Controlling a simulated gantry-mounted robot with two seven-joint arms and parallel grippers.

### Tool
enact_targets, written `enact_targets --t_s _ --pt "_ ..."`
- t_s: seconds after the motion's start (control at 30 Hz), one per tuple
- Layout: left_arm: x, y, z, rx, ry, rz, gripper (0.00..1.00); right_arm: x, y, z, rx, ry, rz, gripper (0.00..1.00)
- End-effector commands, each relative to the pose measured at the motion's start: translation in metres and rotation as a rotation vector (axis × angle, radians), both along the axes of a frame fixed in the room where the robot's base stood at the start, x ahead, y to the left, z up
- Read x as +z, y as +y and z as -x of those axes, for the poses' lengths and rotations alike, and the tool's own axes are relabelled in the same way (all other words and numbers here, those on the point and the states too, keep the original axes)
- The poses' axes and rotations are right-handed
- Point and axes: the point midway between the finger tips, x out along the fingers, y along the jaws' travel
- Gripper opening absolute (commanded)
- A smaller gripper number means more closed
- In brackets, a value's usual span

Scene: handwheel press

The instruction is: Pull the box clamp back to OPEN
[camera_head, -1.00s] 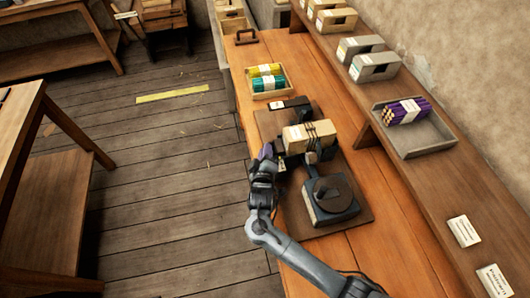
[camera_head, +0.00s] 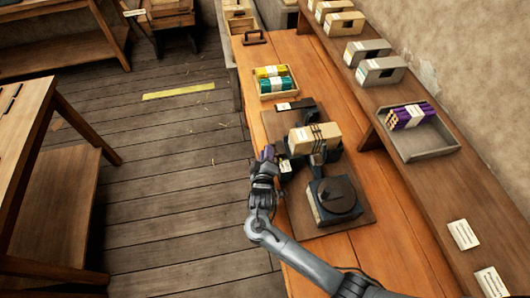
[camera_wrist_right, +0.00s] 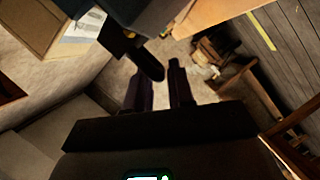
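The box clamp (camera_head: 284,148) is a dark mechanism at the left side of a tan strapped box (camera_head: 314,138) on the press. A small pale label sits near it. In the right wrist view a dark rounded lever (camera_wrist_right: 149,66) sticks out from the clamp body. My right gripper (camera_head: 267,153) is at the clamp's left side. In the right wrist view its two dark fingers (camera_wrist_right: 158,85) are apart, with the lever's end just beyond and between their tips. No grip on it shows. My left gripper is not in view.
A dark round-topped unit (camera_head: 333,200) stands on the press board, close to my right forearm. A tray (camera_head: 277,94) of yellow and teal bundles lies behind the press. A shelf (camera_head: 420,190) with boxes and a tray of purple sticks runs along the right. Open floor lies left.

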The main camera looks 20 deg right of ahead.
Motion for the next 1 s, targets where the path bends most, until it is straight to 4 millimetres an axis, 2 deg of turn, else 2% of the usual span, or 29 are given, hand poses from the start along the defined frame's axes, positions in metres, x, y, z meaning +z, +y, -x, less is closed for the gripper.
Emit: enact_targets --t_s 0.03,0.1,0.37,0.53,1.0 --pt "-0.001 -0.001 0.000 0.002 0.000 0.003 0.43 -0.005 0.003 0.001 0.006 0.010 -0.002 0.29" --pt "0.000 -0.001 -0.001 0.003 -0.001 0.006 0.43 -0.004 0.003 0.001 0.005 0.009 -0.001 0.38" --pt "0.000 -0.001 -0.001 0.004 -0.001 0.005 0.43 -0.002 0.002 0.001 0.003 0.004 0.000 0.38" --pt "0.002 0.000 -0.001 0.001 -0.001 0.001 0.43 0.001 0.006 0.008 0.003 0.003 -0.001 0.38" --pt "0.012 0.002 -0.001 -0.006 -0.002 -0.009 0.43 0.017 0.041 0.072 0.004 0.005 -0.003 0.38"
